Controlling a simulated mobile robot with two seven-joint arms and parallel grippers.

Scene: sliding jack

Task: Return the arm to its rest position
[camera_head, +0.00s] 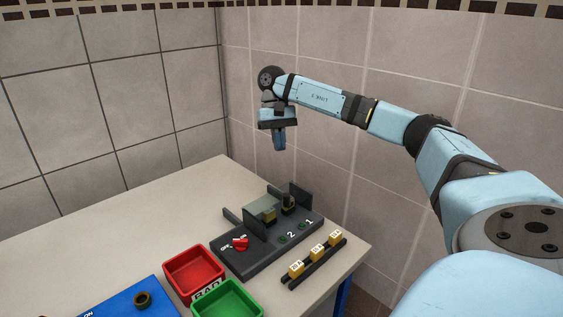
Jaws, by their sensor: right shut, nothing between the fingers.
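My right arm reaches in from the right edge, and its gripper (279,142) hangs above the back of the table with the fingers pointing down. The gripper is shut and empty, and touches nothing. Below it stands the dark jack fixture (255,258), with upright side plates, a pale block between them, a red switch knob (240,243) and green marks by the numbers 1 and 2. There is a clear gap between the fingertips and the fixture. My left gripper is not in view.
A rail with yellow labelled blocks (317,253) lies right of the fixture. A red bin (193,268) and a green bin (228,300) stand at the front. A blue board (120,303) with a dark ring (142,299) lies front left. The table's (130,220) left part is clear; tiled walls stand behind.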

